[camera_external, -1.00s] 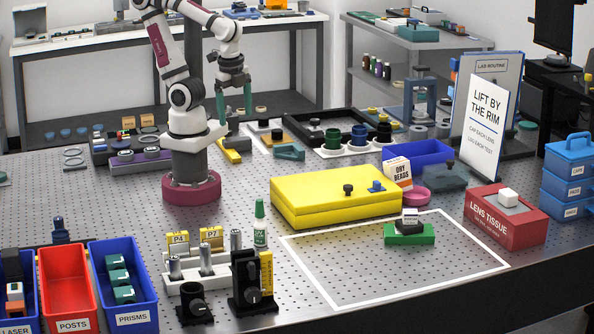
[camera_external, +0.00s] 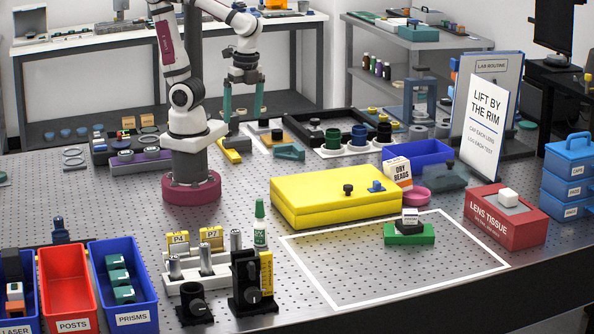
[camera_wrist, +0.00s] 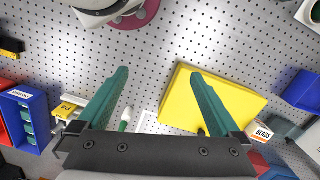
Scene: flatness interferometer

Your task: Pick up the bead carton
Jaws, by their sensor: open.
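The bead carton (camera_external: 398,172) is a small white box with an orange lower part, marked "DRY BEADS". It stands just behind the right end of the yellow case (camera_external: 330,200) in the external view. In the wrist view the carton (camera_wrist: 262,132) shows at the lower right, past the corner of the yellow case (camera_wrist: 210,100). My gripper (camera_external: 243,105) is open and empty, its two teal fingers pointing down, well above the table, to the left of and behind the carton. In the wrist view my gripper (camera_wrist: 160,85) has its fingers wide apart, with nothing between them.
A pink dish (camera_external: 415,196) sits right beside the carton, and a blue bin (camera_external: 418,152) stands behind it. A red lens tissue box (camera_external: 506,222) and the "LIFT BY THE RIM" sign (camera_external: 486,125) are to the right.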

